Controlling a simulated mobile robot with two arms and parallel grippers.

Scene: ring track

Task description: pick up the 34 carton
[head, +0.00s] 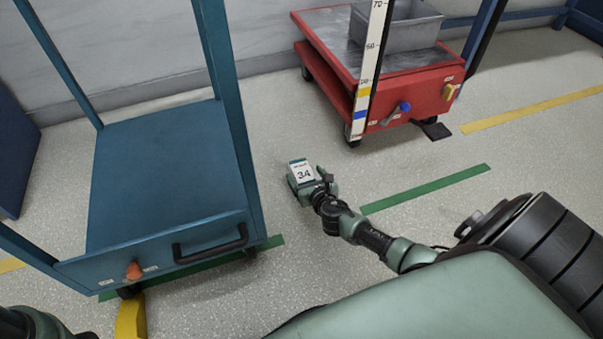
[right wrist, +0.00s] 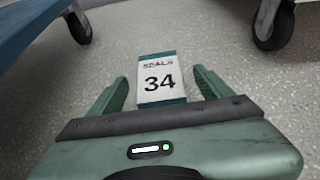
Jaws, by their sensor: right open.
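The 34 carton (head: 302,171) is a small box with a white label and teal edges, in the middle of the head view. The right wrist view shows its label, "SEALS 34", on the carton (right wrist: 160,80). My right gripper (head: 310,183) is at the carton. In the right wrist view the open fingers of the gripper (right wrist: 160,92) stand on either side of the carton's near part, with a visible gap on each side. The carton's near end is hidden behind the gripper body. My left gripper is not seen; only a piece of my left arm shows at the lower left.
A blue cart (head: 165,175) with a black handle stands left of the carton. A red cart (head: 425,92) carrying a grey bin (head: 400,28) stands behind to the right. Cart wheels flank the far side in the right wrist view. Speckled floor (head: 400,165) around the carton is clear.

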